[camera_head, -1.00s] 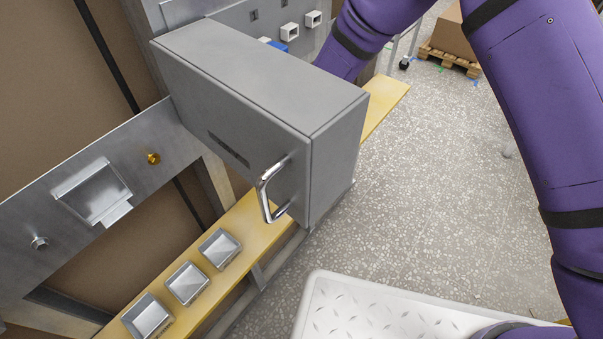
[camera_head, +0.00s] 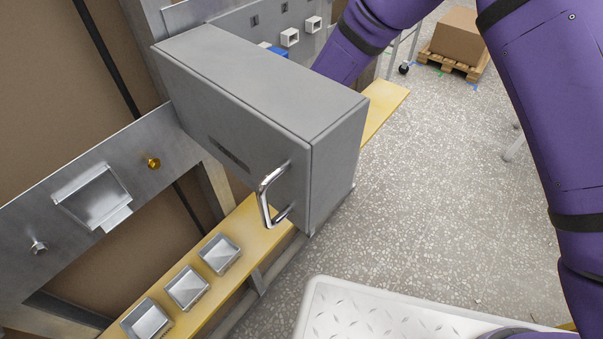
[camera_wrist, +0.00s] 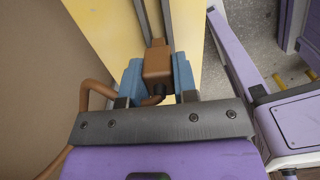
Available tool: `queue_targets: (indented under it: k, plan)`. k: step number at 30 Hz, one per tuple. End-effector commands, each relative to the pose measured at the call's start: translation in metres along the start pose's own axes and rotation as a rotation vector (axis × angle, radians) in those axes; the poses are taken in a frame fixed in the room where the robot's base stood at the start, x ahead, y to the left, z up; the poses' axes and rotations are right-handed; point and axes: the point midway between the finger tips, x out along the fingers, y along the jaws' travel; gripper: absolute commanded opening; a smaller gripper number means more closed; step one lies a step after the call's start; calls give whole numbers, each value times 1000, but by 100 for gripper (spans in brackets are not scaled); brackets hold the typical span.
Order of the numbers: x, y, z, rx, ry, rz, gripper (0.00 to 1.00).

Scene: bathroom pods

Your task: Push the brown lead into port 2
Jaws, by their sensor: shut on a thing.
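The brown lead (camera_wrist: 157,62) shows in the wrist view as a blocky brown plug, with its cable bending off to the left. My gripper (camera_wrist: 158,76) is shut on the plug, with one blue finger on each side. The plug's far end is at a narrow metal strip (camera_wrist: 151,20) between yellow surfaces; I cannot tell whether it is in a port. In the head view, two white square ports (camera_head: 289,37) (camera_head: 313,23) show on the grey panel (camera_head: 262,22). No port numbers are readable. The grey cabinet hides my gripper and the lead there.
A grey cabinet (camera_head: 262,90) with a chrome handle (camera_head: 266,196) juts out in front of the panel. Several metal trays (camera_head: 187,287) sit on the yellow shelf (camera_head: 262,222). Open speckled floor (camera_head: 420,200) lies to the right, with a box on a pallet (camera_head: 455,52) behind.

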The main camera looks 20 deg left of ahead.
Motion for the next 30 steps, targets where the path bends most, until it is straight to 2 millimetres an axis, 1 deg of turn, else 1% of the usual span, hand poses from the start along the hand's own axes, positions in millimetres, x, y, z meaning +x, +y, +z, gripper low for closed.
queue_targets:
  k: [1,3,8,15,21,24,26,28,30]
  plan:
    - [-9,1,0,0,-1,3,4]
    - [-17,-3,-3,-2,0,1,4]
    - [-19,-33,-26,-4,0,-2,4]
    - [-24,-82,-64,-5,0,-2,4]
    - [-27,-111,-86,-3,0,-1,4]
    - [-28,-120,-93,-3,0,-1,4]
    - [-29,-122,-94,0,-1,4,4]
    - [-32,-121,-94,2,-1,22,4]
    - [-37,-114,-90,8,-1,62,4]
